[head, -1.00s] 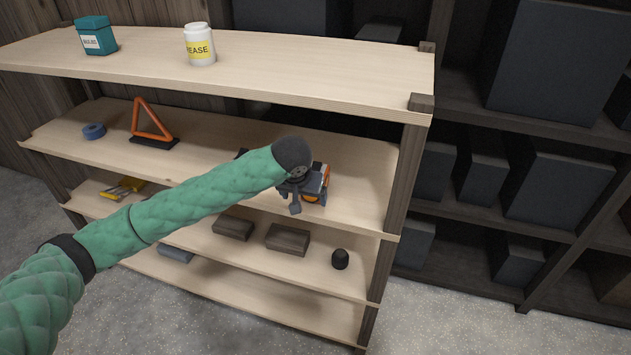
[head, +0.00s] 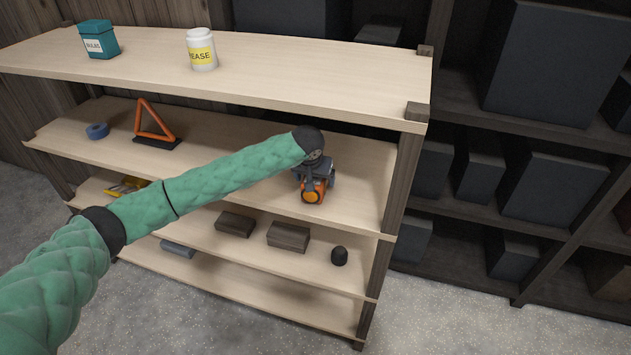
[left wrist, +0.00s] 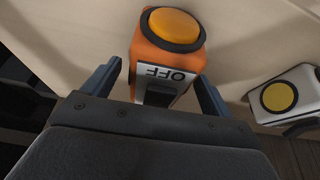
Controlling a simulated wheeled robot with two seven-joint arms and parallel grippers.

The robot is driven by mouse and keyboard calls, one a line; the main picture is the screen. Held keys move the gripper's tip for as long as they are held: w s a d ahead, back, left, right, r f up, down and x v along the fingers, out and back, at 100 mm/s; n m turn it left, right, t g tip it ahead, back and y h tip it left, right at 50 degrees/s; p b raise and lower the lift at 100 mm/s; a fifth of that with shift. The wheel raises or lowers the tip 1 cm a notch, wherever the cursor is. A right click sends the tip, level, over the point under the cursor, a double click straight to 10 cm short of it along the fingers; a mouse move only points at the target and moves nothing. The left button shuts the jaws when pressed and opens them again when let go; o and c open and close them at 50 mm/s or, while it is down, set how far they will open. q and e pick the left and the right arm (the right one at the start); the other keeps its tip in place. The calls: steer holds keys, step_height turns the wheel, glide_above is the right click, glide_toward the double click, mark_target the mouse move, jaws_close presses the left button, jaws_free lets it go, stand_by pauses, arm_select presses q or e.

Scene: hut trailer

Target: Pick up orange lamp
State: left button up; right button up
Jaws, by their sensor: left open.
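The orange lamp (head: 312,197) sits near the right end of the second shelf from the top, partly hidden by my gripper in the head view. In the left wrist view the lamp (left wrist: 170,52) shows a round orange lens with a dark ring and a label reading OFF. My left gripper (head: 316,184) is open. In the left wrist view its two fingers (left wrist: 160,75) stand on either side of the lamp's lower end, with visible gaps to it. My right gripper is not in view.
A white lamp with a yellow lens (left wrist: 283,98) stands close by on the right in the left wrist view. The top shelf (head: 300,75) lies above my arm. A right shelf post (head: 402,185) is nearby. An orange triangle (head: 153,122) and blue tape (head: 97,131) are further left.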

arm_select(q)
steer(key=shift+p+x, duration=0.35)
steer(key=shift+x, duration=0.95)
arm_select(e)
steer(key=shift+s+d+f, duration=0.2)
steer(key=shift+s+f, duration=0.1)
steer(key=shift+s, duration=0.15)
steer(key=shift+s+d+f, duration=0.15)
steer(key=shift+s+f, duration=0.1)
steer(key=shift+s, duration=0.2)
arm_select(q)
steer(key=shift+c, duration=0.3)
steer(key=c, duration=1.1)
steer(key=shift+c, duration=0.2)
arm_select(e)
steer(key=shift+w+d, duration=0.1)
arm_select(q)
steer(key=shift+r, duration=0.1)
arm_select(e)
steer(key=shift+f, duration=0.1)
